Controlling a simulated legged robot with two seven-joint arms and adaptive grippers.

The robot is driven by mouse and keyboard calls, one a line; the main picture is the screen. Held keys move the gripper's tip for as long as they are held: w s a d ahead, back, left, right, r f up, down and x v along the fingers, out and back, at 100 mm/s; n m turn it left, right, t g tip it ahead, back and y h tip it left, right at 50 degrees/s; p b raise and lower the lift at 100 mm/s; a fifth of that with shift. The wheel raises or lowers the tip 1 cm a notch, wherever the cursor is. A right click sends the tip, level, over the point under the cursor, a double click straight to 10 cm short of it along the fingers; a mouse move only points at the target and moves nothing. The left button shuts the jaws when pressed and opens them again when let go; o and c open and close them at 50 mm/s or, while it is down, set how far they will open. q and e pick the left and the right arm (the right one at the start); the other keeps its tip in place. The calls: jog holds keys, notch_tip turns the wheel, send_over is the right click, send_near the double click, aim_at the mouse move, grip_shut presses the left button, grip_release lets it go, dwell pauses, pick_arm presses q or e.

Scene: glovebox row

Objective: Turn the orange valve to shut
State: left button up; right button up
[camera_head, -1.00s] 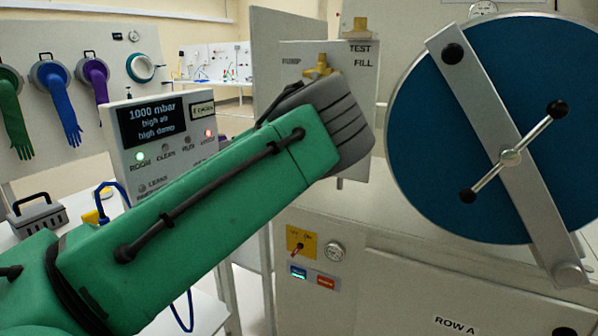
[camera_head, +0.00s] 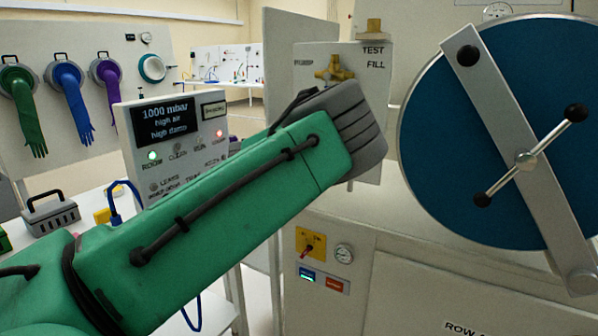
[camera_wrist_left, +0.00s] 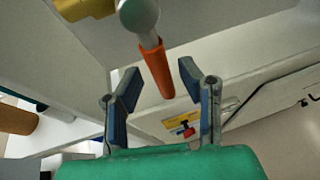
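The orange valve handle (camera_wrist_left: 158,72) shows in the left wrist view, hanging from a grey round hub (camera_wrist_left: 138,14). My left gripper (camera_wrist_left: 157,88) is open, with one blue-padded finger on each side of the handle's lower end. I see gaps between the pads and the handle, and cannot tell how deep the handle sits between them. In the head view my green left forearm and grey wrist cover the orange handle and the fingers. A brass valve (camera_head: 335,69) shows just above the wrist on the panel marked PUMP, TEST and FILL. My right gripper is in neither view.
A large blue round door (camera_head: 440,130) with a metal bar and a black-knobbed handle stands right. A display box (camera_head: 170,125) reading 1000 mbar stands behind my forearm. A yellow switch plate (camera_head: 310,243) and gauge are below. Gloves hang on the left wall.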

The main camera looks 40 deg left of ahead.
pick_arm(q)
jog(key=v, duration=1.2)
jog(key=shift+a+f, duration=0.1)
jog(key=shift+a, duration=0.05)
dwell(0.3)
